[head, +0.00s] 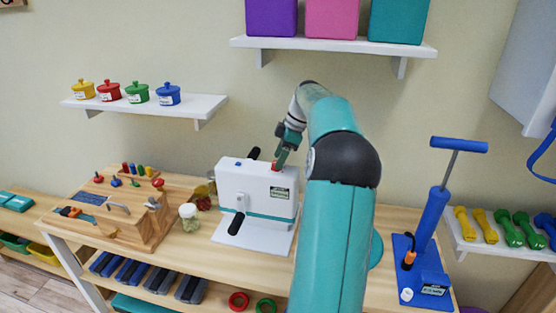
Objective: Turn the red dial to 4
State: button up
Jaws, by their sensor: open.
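The white hand-crank machine (260,193) stands on the wooden table with black handles at its top and lower front. A small red piece, likely the red dial (275,166), shows on its top right edge. Its markings are too small to read. My gripper (279,158) is open and points down at the red piece from just above and behind it. I cannot tell whether the fingers touch it or stand around it. My teal arm hides what lies behind and right of the machine.
A wooden activity board (120,228) stands left of the machine, with a glass jar (189,217) between them. A blue pump-like device (424,245) stands on the right. A shelf with colored pots (200,104) and a shelf with bins (335,44) are on the wall.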

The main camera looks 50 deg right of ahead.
jog(key=shift+x, duration=0.75)
jog(key=c, duration=1)
